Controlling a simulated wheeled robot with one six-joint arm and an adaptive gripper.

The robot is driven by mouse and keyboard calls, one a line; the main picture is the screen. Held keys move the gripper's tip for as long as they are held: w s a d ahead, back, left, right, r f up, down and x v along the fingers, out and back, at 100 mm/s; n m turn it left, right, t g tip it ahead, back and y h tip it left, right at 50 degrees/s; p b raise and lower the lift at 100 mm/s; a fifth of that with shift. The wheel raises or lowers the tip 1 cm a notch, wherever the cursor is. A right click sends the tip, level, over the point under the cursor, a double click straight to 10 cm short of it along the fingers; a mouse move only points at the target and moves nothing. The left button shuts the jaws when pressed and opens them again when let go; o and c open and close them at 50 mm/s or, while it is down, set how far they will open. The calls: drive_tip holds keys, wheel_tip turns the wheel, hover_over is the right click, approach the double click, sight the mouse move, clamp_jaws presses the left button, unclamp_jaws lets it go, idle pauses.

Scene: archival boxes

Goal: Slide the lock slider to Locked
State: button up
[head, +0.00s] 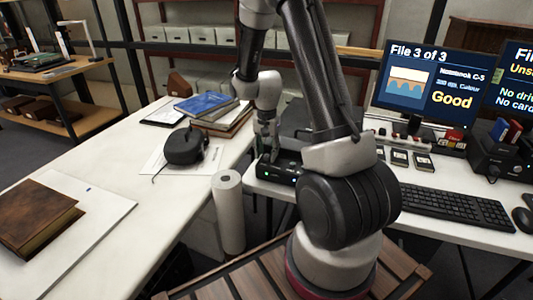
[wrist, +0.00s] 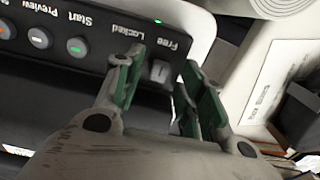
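The black device with the lock slider (head: 277,171) stands at the left end of the right-hand desk in the head view. In the wrist view its front panel (wrist: 90,62) carries upside-down labels "Free" and "Locked". The grey slider knob (wrist: 160,72) sits below these labels, nearer the "Free" side. My gripper (wrist: 163,66) is open, with one green-padded finger on each side of the knob and visible gaps to it. The left finger partly covers the panel by "Locked". In the head view my gripper (head: 266,146) is down at the device; the slider is too small to make out there.
The panel also has lit buttons, one green (wrist: 77,46), left of the slider. A paper roll (head: 229,212) stands before the device. A keyboard (head: 455,205) and monitor (head: 432,88) are to the right. Stacked books (head: 212,112) lie on the left table.

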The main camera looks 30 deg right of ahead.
sight(280, 162)
drive_tip(key=shift+f, duration=0.4)
clamp_jaws()
drive_tip(key=shift+s+d, duration=0.75)
drive_tip(key=shift+s, duration=0.2)
drive_tip(key=shift+s+d, duration=0.7)
drive_tip(key=shift+s, duration=0.25)
unclamp_jaws()
drive_tip(key=shift+d, duration=0.1)
wheel_tip(280, 162, up, 12)
